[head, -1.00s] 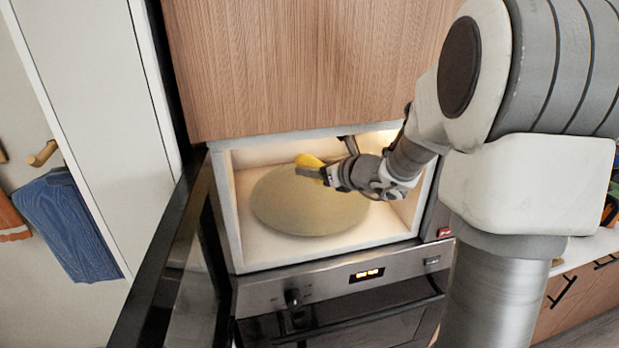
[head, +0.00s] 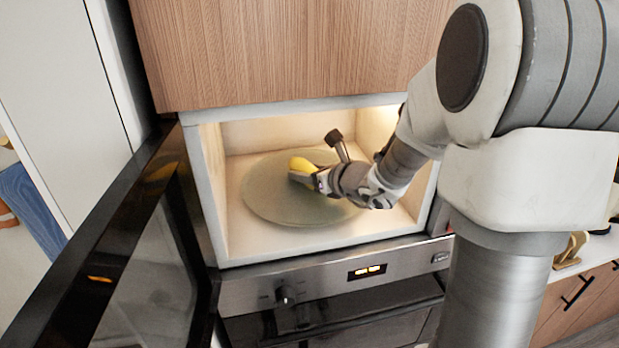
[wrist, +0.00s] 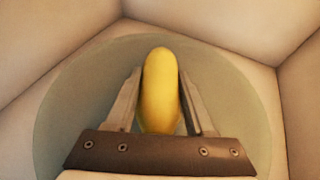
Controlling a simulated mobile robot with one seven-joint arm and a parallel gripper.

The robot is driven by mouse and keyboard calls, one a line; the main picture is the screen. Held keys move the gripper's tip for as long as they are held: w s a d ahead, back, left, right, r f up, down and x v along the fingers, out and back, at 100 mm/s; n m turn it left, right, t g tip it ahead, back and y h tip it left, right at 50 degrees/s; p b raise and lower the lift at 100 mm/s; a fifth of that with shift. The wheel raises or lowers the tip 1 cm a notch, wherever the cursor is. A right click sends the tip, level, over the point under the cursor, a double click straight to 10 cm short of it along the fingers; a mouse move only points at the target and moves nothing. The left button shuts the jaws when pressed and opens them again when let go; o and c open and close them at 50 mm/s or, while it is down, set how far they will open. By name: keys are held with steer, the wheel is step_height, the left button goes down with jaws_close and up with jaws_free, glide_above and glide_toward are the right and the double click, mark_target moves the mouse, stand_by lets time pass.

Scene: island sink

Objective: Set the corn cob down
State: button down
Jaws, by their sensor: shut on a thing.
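The yellow corn cob (head: 302,164) is inside the open microwave, over the round glass turntable (head: 268,202). My gripper (head: 302,178) reaches in from the right and is shut on the cob. In the wrist view the cob (wrist: 159,88) stands out between the two fingers of my gripper (wrist: 160,100), with the turntable (wrist: 75,95) behind it. I cannot tell whether the cob touches the turntable. Part of the cob is hidden by the fingers in the head view.
The microwave's white cavity (head: 225,245) has walls close around my gripper. Its dark door (head: 140,250) stands open at the left. An oven (head: 340,290) with a lit display is below, and a wooden cabinet (head: 280,50) is above. The turntable's front part is clear.

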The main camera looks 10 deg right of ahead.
steer(key=shift+w+f, duration=0.1)
steer(key=shift+w, duration=0.2)
steer(key=shift+s, duration=0.1)
steer(key=shift+f+b, duration=0.2)
steer(key=shift+b, duration=0.1)
steer(key=shift+c, duration=1.3)
jaws_free()
steer(key=shift+r, duration=0.1)
steer(key=shift+r+p, duration=0.2)
steer(key=shift+p, duration=0.15)
steer(key=v, duration=1.2)
steer(key=shift+f, duration=0.1)
